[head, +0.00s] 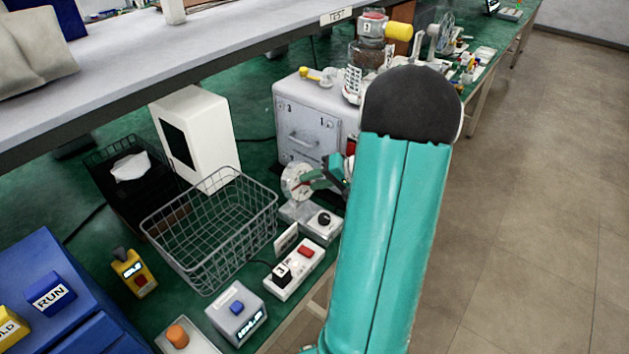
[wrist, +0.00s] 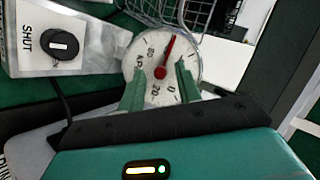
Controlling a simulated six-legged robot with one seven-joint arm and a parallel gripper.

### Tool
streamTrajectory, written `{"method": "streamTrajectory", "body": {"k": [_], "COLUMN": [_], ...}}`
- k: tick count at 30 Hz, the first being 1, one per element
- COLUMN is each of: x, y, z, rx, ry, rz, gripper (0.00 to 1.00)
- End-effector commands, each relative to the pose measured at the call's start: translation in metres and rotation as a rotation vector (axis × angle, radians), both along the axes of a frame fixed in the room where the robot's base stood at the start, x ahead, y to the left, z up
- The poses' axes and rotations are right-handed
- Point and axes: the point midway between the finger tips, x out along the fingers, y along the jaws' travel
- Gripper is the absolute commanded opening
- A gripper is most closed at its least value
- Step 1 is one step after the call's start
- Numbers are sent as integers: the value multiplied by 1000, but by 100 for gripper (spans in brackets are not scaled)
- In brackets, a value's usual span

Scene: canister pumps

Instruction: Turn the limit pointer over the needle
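A round white dial gauge (wrist: 148,48) faces my gripper in the wrist view; it also shows in the head view (head: 290,182). A red pointer (wrist: 168,48) runs from a red hub at the dial's middle up and slightly right. I cannot make out a separate needle from it. My gripper (wrist: 160,68) is open, with one green finger on each side of the red hub and clear gaps between. The fingers overlap the lower dial, hiding part of its scale; I cannot tell whether they touch it. In the head view my gripper (head: 322,179) is just right of the dial.
A grey box marked SHUT with a black knob (wrist: 57,45) stands left of the dial in the wrist view. In the head view a wire basket (head: 210,232) is left of the gauge and a grey cabinet (head: 300,125) behind it. A switch box (head: 297,268) stands in front.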

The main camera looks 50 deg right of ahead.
Motion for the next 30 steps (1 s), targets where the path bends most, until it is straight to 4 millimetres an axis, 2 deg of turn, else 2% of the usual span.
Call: {"method": "streamTrajectory", "body": {"k": [9,14,30], "x": [-1,-11,-93], "y": [0,-6,-49], "z": [0,8,64], "rx": [1,-1,-1], "ry": [0,-1,0], "rz": [1,0,-2], "gripper": [36,36,36]}}
